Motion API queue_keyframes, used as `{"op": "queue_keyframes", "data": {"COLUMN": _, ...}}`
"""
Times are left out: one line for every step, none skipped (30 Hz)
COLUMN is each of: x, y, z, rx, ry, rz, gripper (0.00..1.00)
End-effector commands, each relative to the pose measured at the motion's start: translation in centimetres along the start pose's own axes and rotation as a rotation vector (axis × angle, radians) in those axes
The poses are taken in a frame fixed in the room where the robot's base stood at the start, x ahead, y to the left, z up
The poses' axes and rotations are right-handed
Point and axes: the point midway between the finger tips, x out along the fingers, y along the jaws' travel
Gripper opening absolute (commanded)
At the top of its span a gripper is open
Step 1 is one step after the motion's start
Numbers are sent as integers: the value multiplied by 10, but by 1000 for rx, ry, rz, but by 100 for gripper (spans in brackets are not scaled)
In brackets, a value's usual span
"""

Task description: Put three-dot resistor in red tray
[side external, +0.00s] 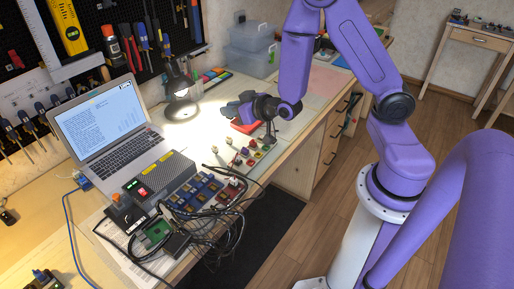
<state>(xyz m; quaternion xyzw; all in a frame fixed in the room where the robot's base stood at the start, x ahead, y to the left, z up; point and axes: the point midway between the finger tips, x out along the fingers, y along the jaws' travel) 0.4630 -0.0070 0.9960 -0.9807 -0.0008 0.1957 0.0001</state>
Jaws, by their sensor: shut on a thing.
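The red tray (243,127) lies on the bench, partly hidden behind my dark gripper. My gripper (269,136) points down, just right of the tray and above the far end of a row of small coloured parts (251,151). It is shut on a small part that is too small and too covered by the fingers to identify. The dot markings on the parts cannot be read at this size, so I cannot tell which is the three-dot resistor.
A laptop (105,126), a grey box with a red display (160,178) and tangled black cables (215,225) fill the near bench. A lit lamp (181,88) and clear plastic boxes (250,50) stand behind. A pink mat (328,80) lies clear at the right.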

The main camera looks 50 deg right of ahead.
Motion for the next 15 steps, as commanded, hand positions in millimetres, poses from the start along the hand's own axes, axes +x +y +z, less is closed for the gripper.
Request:
{"op": "queue_keyframes", "data": {"x": 4, "y": 8, "z": 2, "rx": 1, "ry": -2, "rz": 6, "gripper": 0}}
{"op": "queue_keyframes", "data": {"x": 6, "y": 12, "z": 4, "rx": 1, "ry": -2, "rz": 6, "gripper": 0}}
{"op": "queue_keyframes", "data": {"x": 10, "y": 19, "z": 6, "rx": 1, "ry": -3, "rz": 6, "gripper": 0}}
{"op": "queue_keyframes", "data": {"x": 13, "y": 24, "z": 8, "rx": 1, "ry": -4, "rz": 5, "gripper": 0}}
{"op": "queue_keyframes", "data": {"x": 15, "y": 30, "z": 11, "rx": 0, "ry": -4, "rz": 4, "gripper": 0}}
{"op": "queue_keyframes", "data": {"x": 19, "y": 38, "z": 14, "rx": 0, "ry": -5, "rz": 4, "gripper": 0}}
{"op": "queue_keyframes", "data": {"x": 21, "y": 44, "z": 17, "rx": -1, "ry": -5, "rz": 3, "gripper": 0}}
{"op": "queue_keyframes", "data": {"x": 24, "y": 50, "z": 19, "rx": -1, "ry": -5, "rz": 1, "gripper": 0}}
{"op": "queue_keyframes", "data": {"x": 26, "y": 58, "z": 23, "rx": -1, "ry": -5, "rz": -1, "gripper": 0}}
{"op": "queue_keyframes", "data": {"x": 28, "y": 64, "z": 26, "rx": -2, "ry": -5, "rz": -2, "gripper": 0}}
{"op": "queue_keyframes", "data": {"x": 30, "y": 69, "z": 29, "rx": -2, "ry": -5, "rz": -4, "gripper": 0}}
{"op": "queue_keyframes", "data": {"x": 31, "y": 76, "z": 33, "rx": -2, "ry": -5, "rz": -5, "gripper": 0}}
{"op": "queue_keyframes", "data": {"x": 32, "y": 82, "z": 36, "rx": -2, "ry": -4, "rz": -6, "gripper": 0}}
{"op": "queue_keyframes", "data": {"x": 33, "y": 88, "z": 39, "rx": -2, "ry": -5, "rz": -7, "gripper": 0}}
{"op": "queue_keyframes", "data": {"x": 34, "y": 95, "z": 44, "rx": -2, "ry": -4, "rz": -8, "gripper": 0}}
